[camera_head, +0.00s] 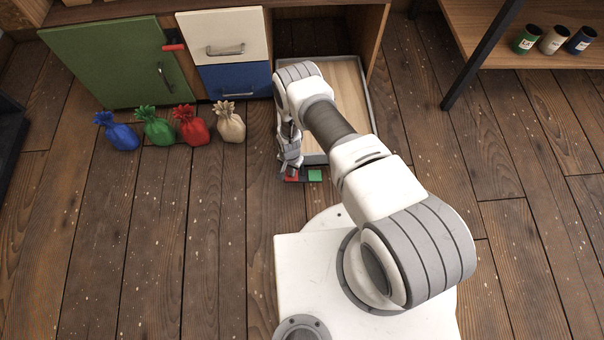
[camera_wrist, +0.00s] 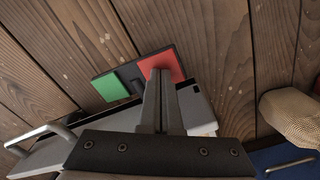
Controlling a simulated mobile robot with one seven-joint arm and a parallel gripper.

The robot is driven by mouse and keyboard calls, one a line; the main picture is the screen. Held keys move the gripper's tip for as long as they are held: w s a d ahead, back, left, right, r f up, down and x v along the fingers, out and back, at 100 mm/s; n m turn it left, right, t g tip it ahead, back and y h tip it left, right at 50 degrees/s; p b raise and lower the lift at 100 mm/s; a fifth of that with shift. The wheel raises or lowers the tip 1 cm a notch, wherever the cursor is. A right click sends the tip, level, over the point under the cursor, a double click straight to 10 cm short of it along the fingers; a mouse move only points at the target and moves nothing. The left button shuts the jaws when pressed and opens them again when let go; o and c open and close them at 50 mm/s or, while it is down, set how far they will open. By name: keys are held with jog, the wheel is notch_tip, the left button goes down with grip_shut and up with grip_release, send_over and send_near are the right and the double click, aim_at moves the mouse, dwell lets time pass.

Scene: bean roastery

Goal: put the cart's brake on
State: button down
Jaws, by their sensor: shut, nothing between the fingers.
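The cart (camera_head: 367,92) is a low, wood-floored tray with grey walls, partly inside the cabinet's open bay and partly hidden by my arm. At its front edge is a brake plate with a red half (camera_head: 291,178) and a green half (camera_head: 315,175). In the wrist view the red half (camera_wrist: 172,62) and green half (camera_wrist: 109,87) lie side by side on a dark plate. My gripper (camera_head: 291,168) is shut and empty. In the wrist view its fingertips (camera_wrist: 160,76) overlap the red half; I cannot tell whether they touch it.
Blue (camera_head: 120,133), green (camera_head: 158,129), red (camera_head: 190,127) and beige (camera_head: 230,124) sacks stand left of my gripper, before the cabinet. A green door (camera_head: 110,65) stands open. A shelf with cans (camera_head: 527,40) is at right. Floor between is clear.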

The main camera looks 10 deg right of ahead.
jog(key=shift+f, duration=0.55)
jog(key=shift+r, duration=0.1)
jog(key=shift+r+p, duration=2.35)
jog(key=shift+r, duration=1.1)
